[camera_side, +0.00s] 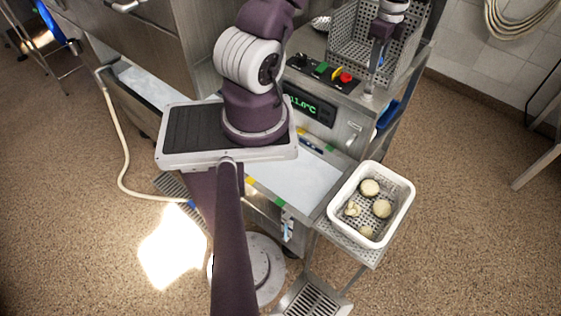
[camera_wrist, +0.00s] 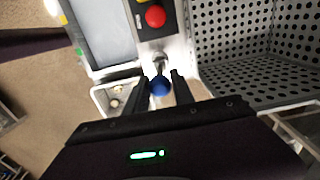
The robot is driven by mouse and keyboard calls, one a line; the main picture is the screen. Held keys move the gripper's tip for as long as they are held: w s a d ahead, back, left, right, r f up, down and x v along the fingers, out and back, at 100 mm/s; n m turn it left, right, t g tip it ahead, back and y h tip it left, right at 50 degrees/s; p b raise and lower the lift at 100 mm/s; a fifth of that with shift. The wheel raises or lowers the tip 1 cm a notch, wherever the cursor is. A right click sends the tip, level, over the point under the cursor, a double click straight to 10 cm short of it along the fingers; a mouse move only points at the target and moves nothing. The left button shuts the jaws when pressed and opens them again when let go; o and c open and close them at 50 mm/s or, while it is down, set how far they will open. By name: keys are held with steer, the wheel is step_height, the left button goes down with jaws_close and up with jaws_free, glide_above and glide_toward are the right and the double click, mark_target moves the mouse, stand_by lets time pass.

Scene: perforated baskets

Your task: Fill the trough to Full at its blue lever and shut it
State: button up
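The blue lever's round knob (camera_wrist: 160,86) is in the wrist view, on a short metal stem beside the control panel. My gripper (camera_wrist: 160,76) has its two dark fingers on either side of the knob, apparently with narrow gaps. In the side view my gripper (camera_side: 376,58) points down beside the panel at the upper right, and the blue knob cannot be made out there. The trough (camera_side: 300,177) is a pale, shallow basin with coloured marks along its edge. Its near part is hidden by my arm, and its water level cannot be read.
A red button (camera_side: 345,77) sits on the control panel above a green display (camera_side: 300,105). A perforated metal basket (camera_side: 345,38) stands behind it. A white basket (camera_side: 400,220) with several pale round pieces stands at the right. A hose lies on the floor at left.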

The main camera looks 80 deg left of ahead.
steer(key=shift+s+d+f, duration=0.1)
steer(key=shift+s+d, duration=0.7)
steer(key=shift+s+d+f, duration=0.3)
steer(key=shift+s+d, duration=0.3)
